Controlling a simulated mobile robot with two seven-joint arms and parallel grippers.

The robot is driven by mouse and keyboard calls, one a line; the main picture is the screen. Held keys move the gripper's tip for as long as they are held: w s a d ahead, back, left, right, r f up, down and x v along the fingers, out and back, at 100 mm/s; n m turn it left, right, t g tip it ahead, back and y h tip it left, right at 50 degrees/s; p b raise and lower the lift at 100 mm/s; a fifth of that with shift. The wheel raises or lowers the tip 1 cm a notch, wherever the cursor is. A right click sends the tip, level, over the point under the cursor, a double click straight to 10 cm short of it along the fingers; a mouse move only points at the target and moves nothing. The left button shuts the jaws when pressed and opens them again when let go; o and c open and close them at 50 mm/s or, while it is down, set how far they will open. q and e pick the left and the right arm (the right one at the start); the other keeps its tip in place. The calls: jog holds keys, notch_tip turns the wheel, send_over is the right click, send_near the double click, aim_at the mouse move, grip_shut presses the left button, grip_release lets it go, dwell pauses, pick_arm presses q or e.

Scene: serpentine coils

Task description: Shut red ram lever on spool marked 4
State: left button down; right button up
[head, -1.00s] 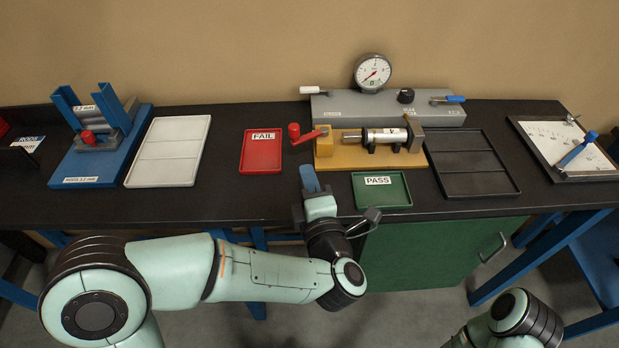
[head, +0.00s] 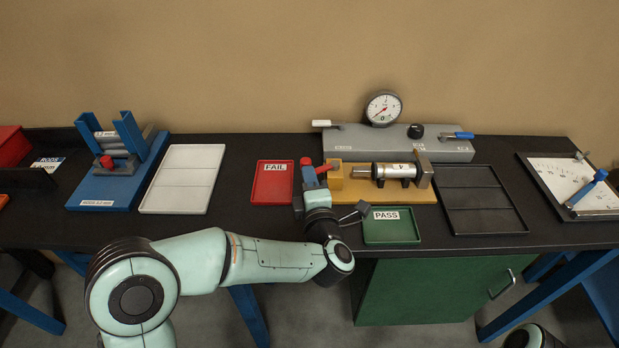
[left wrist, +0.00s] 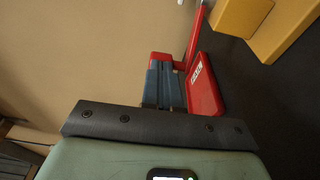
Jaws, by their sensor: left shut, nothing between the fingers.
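The silver spool (head: 392,170) lies in a clamp fixture with a yellow base (head: 385,194). A small dark mark shows on its right part, too small to read surely. The red ram lever (head: 322,168) sticks out leftward from the yellow block (head: 337,178), ending in a red knob (head: 305,161). My left gripper (head: 309,178) is shut and empty, its blue fingers beside the lever near the knob. In the left wrist view the fingers (left wrist: 165,85) are close to the lever (left wrist: 195,35); I cannot tell whether they touch. My right gripper is out of view.
The red FAIL tray (head: 272,183) lies left of the gripper, the green PASS tray (head: 391,232) right of it. A grey gauge unit (head: 360,142) stands behind the fixture. A black tray (head: 480,200) lies to the right, a white tray (head: 182,180) to the left.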

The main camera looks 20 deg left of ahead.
pick_arm(q)
jog(key=w+a+h+b, duration=0.1)
jog(key=b, duration=0.1)
jog(key=w+a+m+h+b, duration=0.1)
jog(key=a+b, duration=0.1)
jog(key=shift+w+a+t, duration=0.1)
jog(key=shift+a+t, duration=0.2)
jog(key=shift+t, duration=0.1)
jog(key=shift+f+b, duration=0.1)
jog(key=shift+b, duration=0.2)
